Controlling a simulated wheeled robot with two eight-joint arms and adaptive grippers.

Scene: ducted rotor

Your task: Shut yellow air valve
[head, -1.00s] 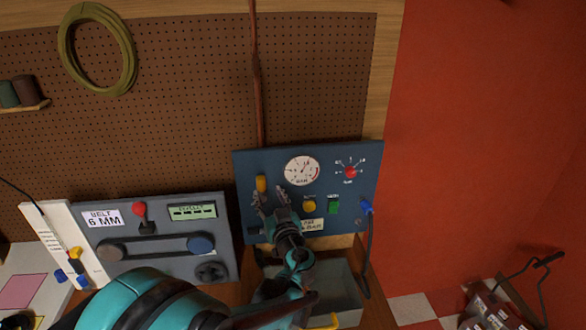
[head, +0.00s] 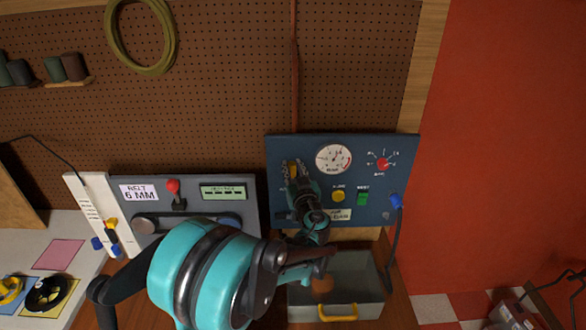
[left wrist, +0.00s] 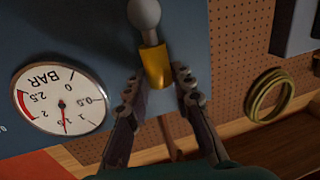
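The yellow air valve handle (head: 293,166) is at the upper left of the blue air panel (head: 350,147). In the left wrist view the yellow handle (left wrist: 154,66) extends from a grey round knob and lines up with it. My left gripper (head: 294,172) is at the valve and partly covers it in the head view. In the left wrist view the fingers of my left gripper (left wrist: 158,84) are apart, one on each side of the handle's end. I cannot tell whether they touch it. My right gripper is not in view.
The panel also has a round gauge (head: 334,159), a red knob (head: 383,164), a yellow button (head: 338,196) and a green button (head: 363,198). A grey open bin (head: 372,300) stands below. The belt panel (head: 150,185) is to the left.

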